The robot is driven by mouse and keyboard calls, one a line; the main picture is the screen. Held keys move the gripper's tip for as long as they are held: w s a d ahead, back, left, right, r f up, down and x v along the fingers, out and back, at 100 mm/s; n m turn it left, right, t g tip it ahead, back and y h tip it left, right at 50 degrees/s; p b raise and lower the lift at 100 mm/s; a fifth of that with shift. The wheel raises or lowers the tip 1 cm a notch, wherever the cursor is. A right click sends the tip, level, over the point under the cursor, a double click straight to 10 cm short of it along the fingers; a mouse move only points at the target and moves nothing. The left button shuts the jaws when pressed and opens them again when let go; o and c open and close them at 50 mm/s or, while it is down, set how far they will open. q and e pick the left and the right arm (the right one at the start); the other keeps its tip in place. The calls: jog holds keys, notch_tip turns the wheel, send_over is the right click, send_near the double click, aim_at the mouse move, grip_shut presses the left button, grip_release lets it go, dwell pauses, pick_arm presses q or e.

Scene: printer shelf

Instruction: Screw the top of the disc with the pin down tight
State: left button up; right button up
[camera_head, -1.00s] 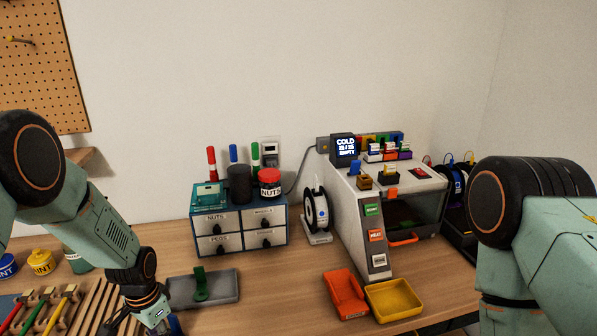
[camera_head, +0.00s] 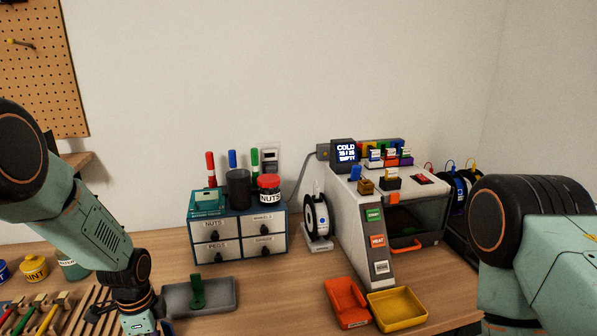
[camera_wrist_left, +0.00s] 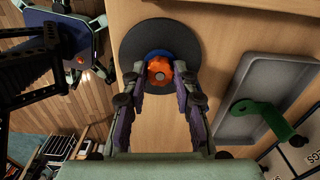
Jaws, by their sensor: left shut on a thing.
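In the left wrist view a dark round disc (camera_wrist_left: 188,43) lies on the wooden table. A blue part (camera_wrist_left: 157,55) sits at its middle, with an orange lobed knob (camera_wrist_left: 159,70) as its top. My left gripper (camera_wrist_left: 160,76) is shut on the orange knob, one finger on each side. I cannot make out a pin on the disc. In the head view my left wrist (camera_head: 138,300) points down at the lower left, and its fingertips and the disc are cut off or hidden. My right arm (camera_head: 530,250) stands at the right, its gripper out of view.
A grey tray (camera_head: 222,305) with a green part (camera_head: 197,290) lies right of the left wrist. A wooden rack (camera_head: 75,318) and paint tins (camera_head: 34,267) are at left. The drawer box (camera_head: 238,238), printer (camera_head: 375,215), orange bin (camera_head: 346,302) and yellow bin (camera_head: 398,308) stand farther right.

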pick_arm(q)
jog(key=o, duration=0.6)
jog(key=shift+r+n+p, duration=0.15)
jog(key=shift+n+p, duration=0.5)
jog(key=shift+n, duration=0.45)
jog(key=n+p, duration=0.2)
jog(key=n, duration=0.2)
jog(key=shift+n, duration=0.3)
jog(key=n+p, duration=0.2)
jog(key=n, duration=0.3)
jog(key=shift+n+p, duration=0.35)
jog(key=shift+n, duration=0.05)
jog(key=n+p, duration=0.1)
jog(key=n, duration=0.2)
jog(key=shift+n+p, duration=0.35)
jog(key=shift+n, duration=0.55)
